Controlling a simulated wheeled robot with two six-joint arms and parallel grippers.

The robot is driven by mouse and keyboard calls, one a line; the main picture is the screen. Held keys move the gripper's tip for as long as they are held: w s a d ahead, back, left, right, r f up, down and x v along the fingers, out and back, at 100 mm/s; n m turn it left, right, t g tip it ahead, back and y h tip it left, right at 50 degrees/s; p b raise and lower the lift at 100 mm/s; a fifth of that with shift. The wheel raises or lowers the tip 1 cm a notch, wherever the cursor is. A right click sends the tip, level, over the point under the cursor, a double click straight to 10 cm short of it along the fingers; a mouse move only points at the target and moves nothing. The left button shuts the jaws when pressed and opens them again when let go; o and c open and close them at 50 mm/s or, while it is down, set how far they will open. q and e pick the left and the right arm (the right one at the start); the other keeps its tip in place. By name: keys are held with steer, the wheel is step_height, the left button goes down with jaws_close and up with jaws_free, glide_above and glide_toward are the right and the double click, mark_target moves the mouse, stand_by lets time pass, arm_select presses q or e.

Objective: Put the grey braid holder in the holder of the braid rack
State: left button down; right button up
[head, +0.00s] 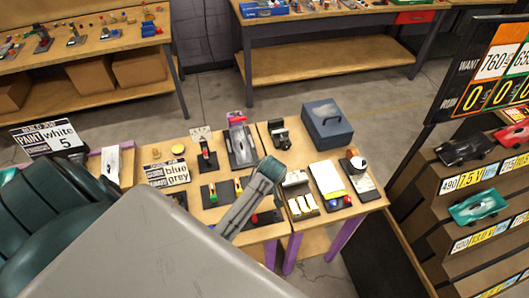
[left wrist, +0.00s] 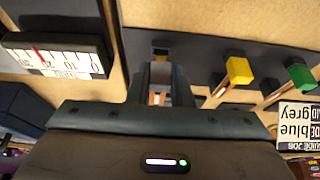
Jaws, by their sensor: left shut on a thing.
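My left gripper (left wrist: 160,94) is shut on the grey braid holder (left wrist: 160,73), which shows as a grey block with a brown strip between the fingers. It is over or at the dark braid rack (left wrist: 205,52). Whether the holder is seated or just above the rack, I cannot tell. A yellow holder (left wrist: 239,71) and a green holder (left wrist: 301,76) stand in the rack beside it. My right gripper is not in view.
A white dial gauge (left wrist: 60,62) stands close to the left in the wrist view. A blue-grey sign (left wrist: 298,125) is at the right. In the head view a blue toolbox (head: 326,124) and a white pad (head: 328,178) sit to the right of my arm.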

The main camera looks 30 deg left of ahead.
arm_select(q)
steer(key=shift+f+b, duration=0.3)
steer(key=shift+f, duration=0.4)
steer(key=c, duration=1.2)
jaws_free()
steer(key=shift+c, duration=0.2)
steer(key=shift+r, duration=0.1)
steer(key=shift+s+d+r, duration=0.1)
steer(key=shift+d+r, duration=0.1)
steer(key=shift+r, duration=0.25)
steer(key=b+v, duration=0.2)
steer(key=v, duration=0.7)
steer(key=shift+s+r+b, duration=0.2)
steer(key=shift+r+b, duration=0.2)
